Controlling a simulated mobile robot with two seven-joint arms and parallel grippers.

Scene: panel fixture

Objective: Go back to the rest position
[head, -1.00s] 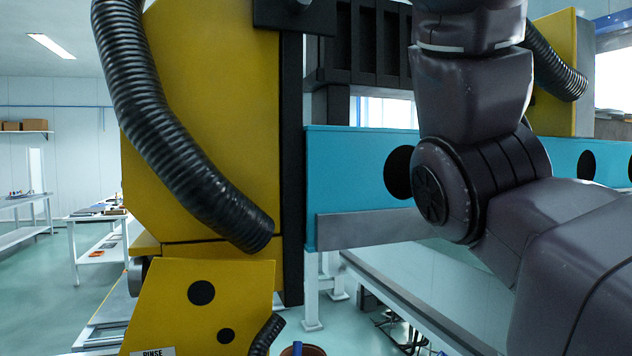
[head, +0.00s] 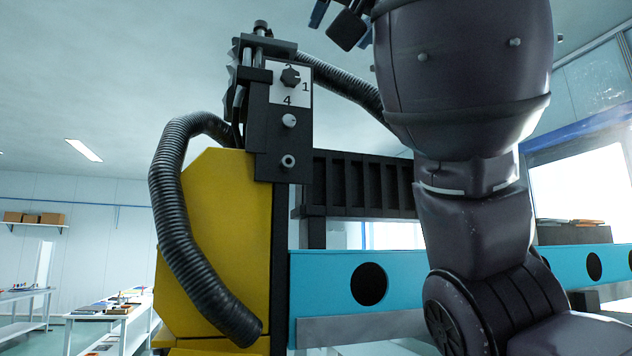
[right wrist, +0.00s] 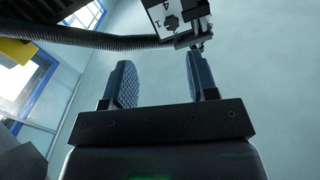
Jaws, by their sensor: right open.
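My right arm rises through the right half of the head view. Part of my right gripper (head: 340,22) shows at the top edge, up and to the right of the dial panel (head: 305,97). In the right wrist view the right gripper (right wrist: 160,78) is open, with its two dark ridged fingers well apart and nothing between them. The dial panel also shows in the right wrist view (right wrist: 160,12), beyond the fingertips and apart from them as far as I can tell. A black knob (head: 290,77) sits on its white plate with numbers. My left gripper is not in view.
A yellow housing (head: 215,240) with a thick black hose (head: 175,235) stands left of centre. A blue beam (head: 330,275) with round holes runs behind my right arm. Benches (head: 115,310) and a wall shelf (head: 35,226) are far left. Open air lies above the housing.

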